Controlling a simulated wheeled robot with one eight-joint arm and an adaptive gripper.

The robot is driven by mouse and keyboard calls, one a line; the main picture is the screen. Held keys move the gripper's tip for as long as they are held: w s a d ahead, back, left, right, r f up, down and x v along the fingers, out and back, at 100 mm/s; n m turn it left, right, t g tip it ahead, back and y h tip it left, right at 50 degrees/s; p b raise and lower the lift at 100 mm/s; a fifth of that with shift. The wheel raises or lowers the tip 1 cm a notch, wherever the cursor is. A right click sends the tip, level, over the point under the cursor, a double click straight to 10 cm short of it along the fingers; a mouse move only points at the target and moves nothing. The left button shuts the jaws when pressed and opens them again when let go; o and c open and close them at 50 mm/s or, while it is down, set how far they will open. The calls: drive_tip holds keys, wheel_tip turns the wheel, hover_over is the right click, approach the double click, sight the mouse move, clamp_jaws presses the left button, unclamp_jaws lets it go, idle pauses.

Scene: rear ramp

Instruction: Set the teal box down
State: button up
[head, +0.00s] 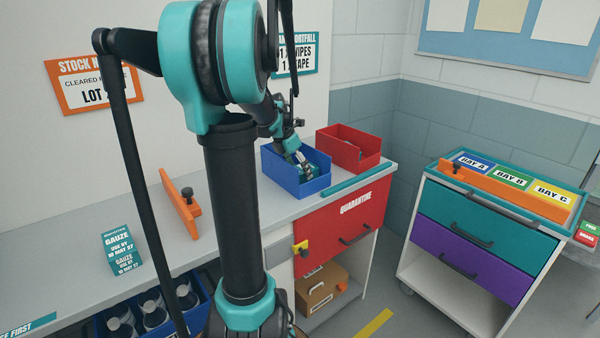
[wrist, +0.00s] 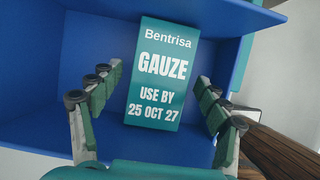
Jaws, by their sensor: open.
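A teal box (wrist: 163,75) labelled Bentrisa GAUZE, use by 25 OCT 27, lies label up inside the blue bin (wrist: 50,125) in the wrist view. My gripper (wrist: 155,95) is open, with one finger on each side of the box and a visible gap to each. In the head view my gripper (head: 304,164) reaches down into the blue bin (head: 310,187) on the bench; the box there is mostly hidden by the gripper and bin wall.
A red bin (head: 350,143) stands right beside the blue bin, above a red QUARANTINE drawer front (head: 340,218). An orange bracket (head: 180,208) stands on the bench to the left. A separate cart (head: 480,235) with bay labels is at the right, across a floor gap.

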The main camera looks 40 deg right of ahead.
drive_tip(key=v, duration=1)
drive_tip(key=shift+a+r, duration=0.2)
